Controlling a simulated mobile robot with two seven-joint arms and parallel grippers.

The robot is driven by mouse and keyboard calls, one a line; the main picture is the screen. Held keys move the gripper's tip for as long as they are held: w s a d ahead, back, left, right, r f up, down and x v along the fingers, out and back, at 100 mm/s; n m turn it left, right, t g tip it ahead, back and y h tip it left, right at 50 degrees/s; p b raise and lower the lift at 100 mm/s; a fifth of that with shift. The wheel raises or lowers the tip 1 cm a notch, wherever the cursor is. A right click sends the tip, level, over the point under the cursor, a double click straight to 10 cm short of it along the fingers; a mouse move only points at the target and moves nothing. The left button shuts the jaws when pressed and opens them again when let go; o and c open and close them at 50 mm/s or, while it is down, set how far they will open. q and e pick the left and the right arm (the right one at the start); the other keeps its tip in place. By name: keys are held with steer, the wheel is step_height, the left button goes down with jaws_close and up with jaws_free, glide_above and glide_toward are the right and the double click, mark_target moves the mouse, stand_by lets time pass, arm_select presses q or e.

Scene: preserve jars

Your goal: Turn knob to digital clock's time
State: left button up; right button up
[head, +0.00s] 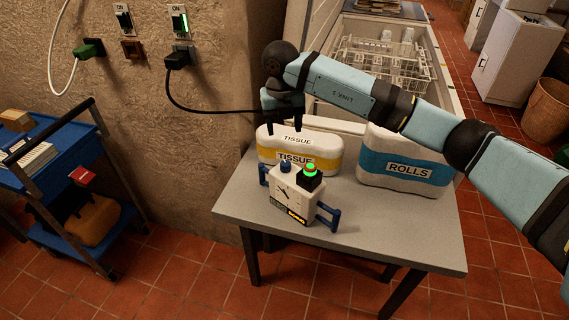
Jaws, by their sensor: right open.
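A small white device (291,207) with a dial face stands on the grey table (395,240). A blue knob (286,166) sits on its top left and a black block with a lit green button (310,170) on its top right. Blue handles stick out at both sides. The dial's reading is too small to tell, and I cannot make out a digital clock. My right gripper (284,129) points down, open and empty, above the tissue pack behind the device, apart from the knob. My left gripper is not in view.
A yellow-banded tissue pack (328,157) and a blue-banded rolls pack (428,171) stand behind the device. A blue cart (60,150) is at left. A black cable (205,108) runs from a wall socket towards my right gripper. The table's front right is clear.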

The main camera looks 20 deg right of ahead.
mark_target(286, 163)
step_height(286, 163, down, 12)
steer(key=shift+d+f, duration=0.15)
stand_by(0.3)
steer(key=c, duration=0.9)
